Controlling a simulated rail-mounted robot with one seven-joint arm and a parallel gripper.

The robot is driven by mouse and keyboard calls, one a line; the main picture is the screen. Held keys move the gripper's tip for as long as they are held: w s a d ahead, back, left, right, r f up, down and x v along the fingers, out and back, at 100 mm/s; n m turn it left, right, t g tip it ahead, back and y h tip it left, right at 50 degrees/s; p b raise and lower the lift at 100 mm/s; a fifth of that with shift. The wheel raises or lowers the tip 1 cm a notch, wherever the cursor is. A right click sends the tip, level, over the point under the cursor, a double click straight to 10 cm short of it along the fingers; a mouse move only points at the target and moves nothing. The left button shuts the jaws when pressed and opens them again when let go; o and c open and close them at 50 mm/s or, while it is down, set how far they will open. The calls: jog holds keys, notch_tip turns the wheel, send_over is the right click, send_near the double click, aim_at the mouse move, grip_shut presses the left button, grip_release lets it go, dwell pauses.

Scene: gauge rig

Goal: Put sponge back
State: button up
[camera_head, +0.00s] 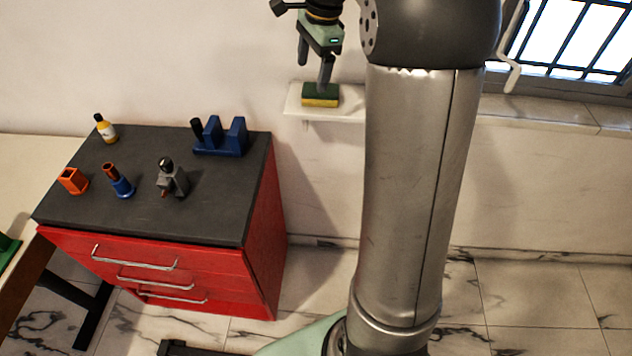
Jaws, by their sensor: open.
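A sponge (320,96), green on top and yellow below, lies on a small white wall shelf (295,104). My gripper (313,76) is above the shelf with its fingers pointing down. The jaws are open, one finger to the left and higher in the picture, the other close over the sponge's top. I cannot tell whether that finger touches the sponge. My arm covers the right part of the shelf.
A red drawer cabinet (200,262) with a dark top stands at the left. On it are a blue holder (222,137), a small yellow-and-white bottle (106,129), an orange cup (73,181), a blue piece (119,182) and a grey tool (172,177). A barred window is at upper right.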

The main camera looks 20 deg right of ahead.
jog(key=s+a+f+n, duration=0.3)
jog(key=s+n, duration=0.3)
jog(key=s, duration=0.3)
jog(key=s+a+f+n+h, duration=0.1)
jog(key=s+a+f+n, duration=0.3)
jog(key=s, duration=0.5)
jog(key=s+a+f+n, duration=0.4)
jog(key=s+n, duration=0.3)
jog(key=s, duration=0.2)
jog(key=shift+s+a+n+h, duration=0.3)
jog(key=shift+a+n, duration=0.1)
jog(key=shift+a, duration=0.2)
